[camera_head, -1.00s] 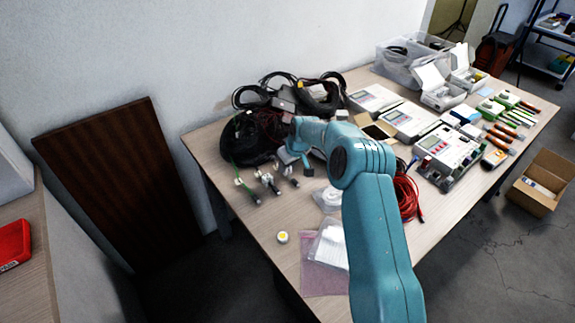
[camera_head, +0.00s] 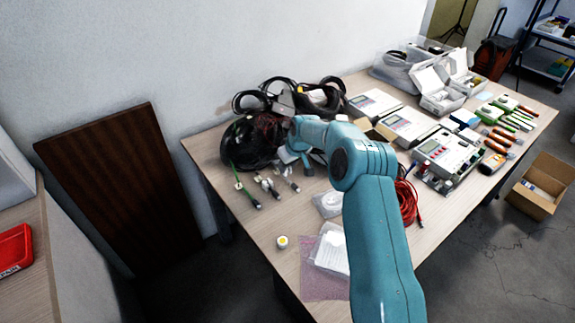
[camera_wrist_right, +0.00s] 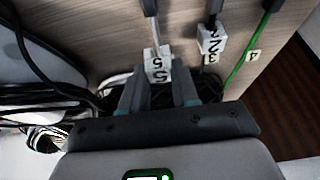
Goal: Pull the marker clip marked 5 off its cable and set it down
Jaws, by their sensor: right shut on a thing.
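The white marker clip marked 5 (camera_wrist_right: 158,66) sits between the fingertips of my right gripper (camera_wrist_right: 160,88) in the right wrist view. The gripper is shut on it. A grey cable end (camera_wrist_right: 151,24) runs down to the clip, which appears to be still around it. The cable below the clip is hidden by the fingers. In the head view my right gripper (camera_head: 299,160) is low over the table, just right of the cable ends, and the clip it holds is not clear. My left gripper is not in view.
Black cable coils (camera_head: 250,140) lie behind. A yellow-and-white round item (camera_head: 282,242) and clear bags (camera_head: 328,250) lie nearer the front.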

